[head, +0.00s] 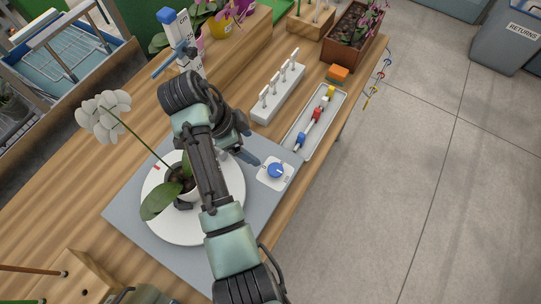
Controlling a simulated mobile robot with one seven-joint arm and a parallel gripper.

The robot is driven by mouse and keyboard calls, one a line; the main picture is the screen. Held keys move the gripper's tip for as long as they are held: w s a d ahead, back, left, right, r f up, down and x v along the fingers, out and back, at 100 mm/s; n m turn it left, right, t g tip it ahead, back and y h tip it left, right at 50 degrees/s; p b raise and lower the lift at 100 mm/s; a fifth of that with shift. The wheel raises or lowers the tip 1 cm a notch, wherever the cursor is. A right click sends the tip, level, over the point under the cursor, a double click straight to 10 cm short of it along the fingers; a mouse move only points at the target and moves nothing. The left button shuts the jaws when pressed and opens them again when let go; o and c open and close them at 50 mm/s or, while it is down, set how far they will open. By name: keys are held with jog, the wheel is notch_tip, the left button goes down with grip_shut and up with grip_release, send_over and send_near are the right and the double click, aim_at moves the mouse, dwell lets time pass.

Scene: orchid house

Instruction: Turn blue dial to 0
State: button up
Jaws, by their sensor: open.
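The blue dial (275,170) sits on a small white square plate at the right side of a grey board (268,211). It has a light pointer mark, but the pointer's direction and the scale marks are too small to read. My gripper (253,147) is open and empty, just up and left of the dial. One finger ends close to the dial plate; I see no contact with the knob.
A white round turntable (231,216) on the board carries a potted white orchid (103,112), partly hidden by my arm. A tray (327,108) of coloured pieces and a white rack (277,103) stand beyond the dial. The bench edge lies close to its right.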

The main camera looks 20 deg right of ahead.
aim_at(275, 170)
jog(key=shift+g, duration=0.3)
jog(key=x, duration=0.9)
jog(key=s+p+x, duration=0.1)
jog(key=x, duration=0.3)
jog(key=shift+d+f, duration=0.1)
jog(key=shift+f, duration=0.1)
grip_shut()
jog(key=shift+s, duration=0.1)
